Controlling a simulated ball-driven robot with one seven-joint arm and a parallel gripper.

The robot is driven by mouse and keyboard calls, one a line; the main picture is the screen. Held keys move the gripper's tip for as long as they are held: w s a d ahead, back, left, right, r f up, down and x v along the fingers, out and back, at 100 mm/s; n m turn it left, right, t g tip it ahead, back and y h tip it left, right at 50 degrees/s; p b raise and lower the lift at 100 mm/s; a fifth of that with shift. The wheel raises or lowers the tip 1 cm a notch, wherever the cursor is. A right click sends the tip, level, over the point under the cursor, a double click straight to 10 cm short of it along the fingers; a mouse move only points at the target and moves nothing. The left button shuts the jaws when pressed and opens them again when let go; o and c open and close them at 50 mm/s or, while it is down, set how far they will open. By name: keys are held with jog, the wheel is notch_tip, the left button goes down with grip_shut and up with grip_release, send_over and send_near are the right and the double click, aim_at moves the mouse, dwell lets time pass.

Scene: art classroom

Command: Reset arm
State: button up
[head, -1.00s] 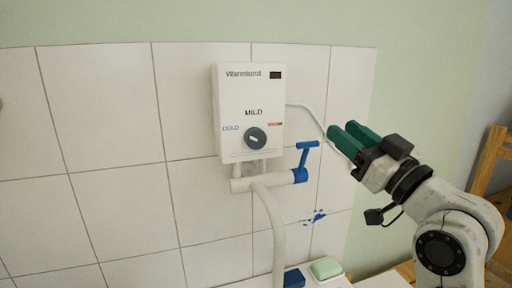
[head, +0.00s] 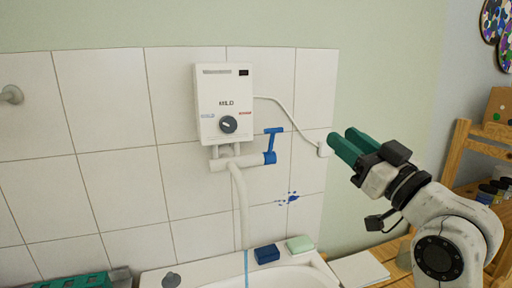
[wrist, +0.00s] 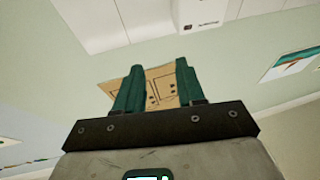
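My gripper (head: 350,144) is raised at the right of the head view, its two green fingers pointing up and left toward the tiled wall. In the wrist view my gripper (wrist: 155,85) shows its two green fingers standing apart, with nothing held between them. A brown board with dark outlines (wrist: 161,86) shows in the gap, far behind the fingers.
A white water heater (head: 224,102) with a dial, a pipe and a blue lever (head: 273,143) is on the tiles. Below is a sink (head: 292,279) with a blue block (head: 267,254) and a green one (head: 300,243). A wooden rack (head: 462,150) stands right.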

jog(key=s+d+f+m+g+h+b, duration=0.1)
jog(key=s+f+g+h, duration=0.15)
jog(key=f, duration=0.95)
jog(key=s+d+f+m+g+h+b, duration=0.1)
jog(key=s+f+m+g+h, duration=0.15)
jog(key=f, duration=0.85)
jog(key=s+d+f+m+g+h+b, duration=0.15)
jog(key=s+f, duration=0.25)
jog(key=f, duration=0.8)
jog(key=s+d+f+m+g+h, duration=0.1)
jog(key=s+f+g, duration=0.4)
jog(key=s+f, duration=0.5)
jog(key=s+d+f+m+g+h+b, duration=0.1)
jog(key=s+d+f+g+h, duration=0.2)
jog(key=s+d+f+g, duration=0.3)
jog(key=s+f, duration=0.2)
jog(key=s, duration=0.5)
jog(key=s+f, duration=0.3)
jog(key=s, duration=0.3)
jog(key=shift+s+f, duration=0.3)
jog(key=shift+s, duration=0.05)
